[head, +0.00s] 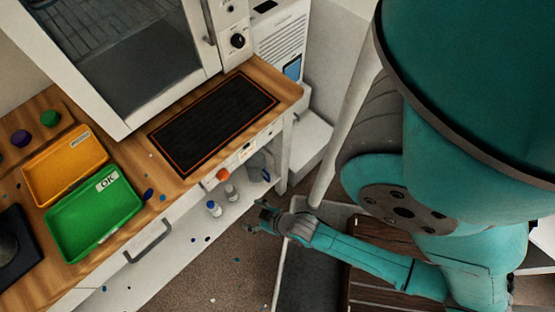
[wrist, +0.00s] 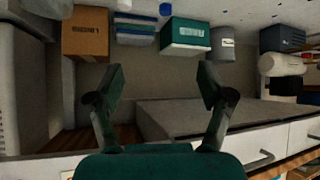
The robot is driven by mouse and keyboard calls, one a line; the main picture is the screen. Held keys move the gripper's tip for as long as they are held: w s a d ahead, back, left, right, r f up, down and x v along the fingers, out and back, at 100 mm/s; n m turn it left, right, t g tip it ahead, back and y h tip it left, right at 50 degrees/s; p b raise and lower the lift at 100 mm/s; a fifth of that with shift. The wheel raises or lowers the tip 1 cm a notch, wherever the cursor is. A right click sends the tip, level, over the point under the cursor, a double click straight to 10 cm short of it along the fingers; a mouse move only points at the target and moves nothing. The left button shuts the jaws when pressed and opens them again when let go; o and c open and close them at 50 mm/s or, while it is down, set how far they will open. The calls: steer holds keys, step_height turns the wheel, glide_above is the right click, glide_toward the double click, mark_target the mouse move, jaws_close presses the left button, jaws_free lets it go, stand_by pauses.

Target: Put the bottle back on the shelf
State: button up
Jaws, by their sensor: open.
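Two small pale bottles stand upright on the low white shelf (head: 178,245) under the workbench: one with a blue cap (head: 214,209) and one behind it (head: 231,193). I cannot tell which one the task means. My gripper (head: 258,220) is just right of them in the head view, beyond the shelf's edge and apart from both. It also shows in the wrist view (wrist: 162,88), with its fingers spread wide and nothing between them. No bottle is clearly recognisable in the wrist view.
The bench holds a green tray (head: 95,220), an orange tray (head: 65,168) and a black mat (head: 215,122). A jug-like container (head: 258,168) stands farther back on the shelf. The wrist view shows a cardboard box (wrist: 86,34), a teal box (wrist: 185,38) and a grey container (wrist: 223,43).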

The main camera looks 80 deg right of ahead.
steer(key=s+a+r+n+t+y, duration=0.1)
steer(key=s+a+r, duration=0.1)
steer(key=r, duration=0.7)
steer(key=s+a+r+n+t+y, duration=0.1)
steer(key=s+r, duration=0.3)
steer(key=r, duration=0.5)
steer(key=s+a+r+t, duration=0.3)
steer(key=r, duration=0.7)
steer(key=shift+s+a+n+y, duration=0.25)
steer(key=shift+n+y, duration=0.15)
